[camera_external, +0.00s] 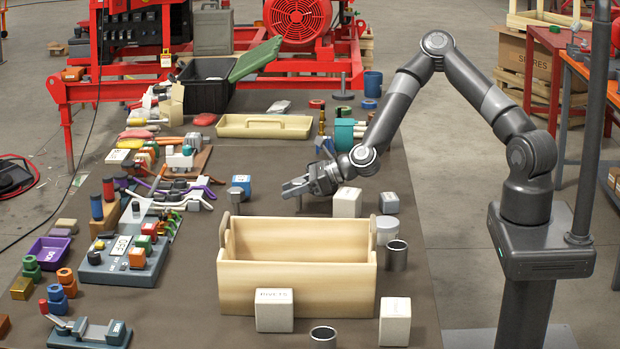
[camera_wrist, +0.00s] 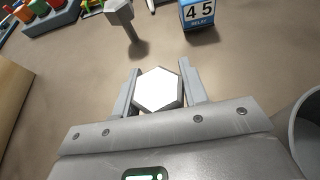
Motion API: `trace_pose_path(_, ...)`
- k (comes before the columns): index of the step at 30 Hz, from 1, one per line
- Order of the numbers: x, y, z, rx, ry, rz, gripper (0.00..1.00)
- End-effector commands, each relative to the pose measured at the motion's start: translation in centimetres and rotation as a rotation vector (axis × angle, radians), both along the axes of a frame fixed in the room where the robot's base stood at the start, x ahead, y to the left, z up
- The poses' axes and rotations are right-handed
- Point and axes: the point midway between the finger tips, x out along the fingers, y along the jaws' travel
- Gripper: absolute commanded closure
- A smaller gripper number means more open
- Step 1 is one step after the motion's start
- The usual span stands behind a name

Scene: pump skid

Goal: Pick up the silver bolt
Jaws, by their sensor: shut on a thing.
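A silver bolt (camera_wrist: 158,90) sits between the two fingers of my gripper in the wrist view, its bright hexagonal head facing the camera. My gripper (camera_external: 292,189) is shut on it, with a finger against each side of the head. In the external view, the gripper is low over the table behind the wooden tote. The bolt's shank is hidden under its head in the wrist view, and I cannot tell whether the bolt touches the table. A second, grey hex-headed bolt (camera_wrist: 120,14) stands upright farther off; it also shows in the external view (camera_external: 237,198).
A blue-and-white relay block (camera_wrist: 199,13) stands near the second bolt. The wooden tote (camera_external: 295,288) is in front of the gripper. A white block (camera_external: 347,203) and grey cylinder (camera_external: 389,203) stand to the right. The table between gripper and relay is clear.

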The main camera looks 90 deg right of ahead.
Motion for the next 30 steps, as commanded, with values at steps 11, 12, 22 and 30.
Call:
trace_pose_path(11,-0.6,-1.2,4.5,-0.001,-0.001,-0.006,0.85)
trace_pose_path(12,-1.1,-1.8,5.0,-0.001,-0.001,-0.006,0.85)
trace_pose_path(22,-4.5,-6.5,8.5,-0.001,-0.001,-0.005,0.85)
trace_pose_path(30,-6.2,-8.7,10.2,0.000,-0.001,-0.002,0.85)
